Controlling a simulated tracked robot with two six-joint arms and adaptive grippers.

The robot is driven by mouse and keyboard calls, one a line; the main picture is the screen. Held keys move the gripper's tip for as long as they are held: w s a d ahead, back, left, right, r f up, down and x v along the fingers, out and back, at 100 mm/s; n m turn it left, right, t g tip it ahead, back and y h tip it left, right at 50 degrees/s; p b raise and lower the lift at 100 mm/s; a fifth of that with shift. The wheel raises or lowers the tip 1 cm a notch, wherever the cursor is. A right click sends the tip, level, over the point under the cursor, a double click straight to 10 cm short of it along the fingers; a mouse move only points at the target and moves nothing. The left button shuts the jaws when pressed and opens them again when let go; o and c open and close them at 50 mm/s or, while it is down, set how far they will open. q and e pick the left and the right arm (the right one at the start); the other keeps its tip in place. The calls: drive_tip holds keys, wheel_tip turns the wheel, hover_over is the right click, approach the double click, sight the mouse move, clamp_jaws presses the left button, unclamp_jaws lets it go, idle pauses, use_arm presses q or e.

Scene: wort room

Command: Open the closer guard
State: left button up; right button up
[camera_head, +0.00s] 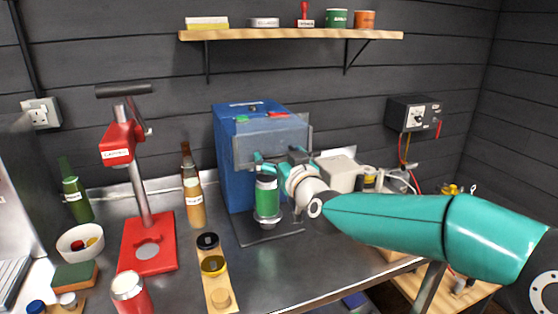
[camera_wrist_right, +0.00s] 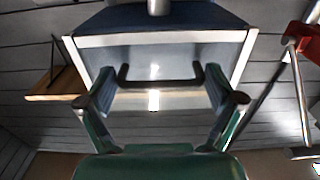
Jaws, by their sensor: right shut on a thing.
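The closer (camera_head: 226,150) is a blue box-shaped machine on the steel bench, with a green and a red button on top. Its guard (camera_head: 285,132) is a clear panel at the front. In the right wrist view the guard (camera_wrist_right: 205,52) shows as a pale-framed pane with a dark bar handle (camera_wrist_right: 160,84). My right gripper (camera_head: 264,162) is at the guard's lower front. In the right wrist view the right gripper's fingers (camera_wrist_right: 165,98) are at the handle, shut on it. How far the guard is swung is hard to tell. My left gripper is out of view.
A red bench press (camera_head: 150,240) stands left of the closer, with bottles (camera_head: 194,203) between them. A wall shelf (camera_head: 290,34) hangs above.

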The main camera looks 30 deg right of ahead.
drive_tip(key=o, duration=1.4)
drive_tip(key=shift+d, duration=0.1)
drive_tip(key=shift+c, duration=0.2)
drive_tip(key=v, duration=1.2)
drive_tip(key=shift+f, duration=0.1)
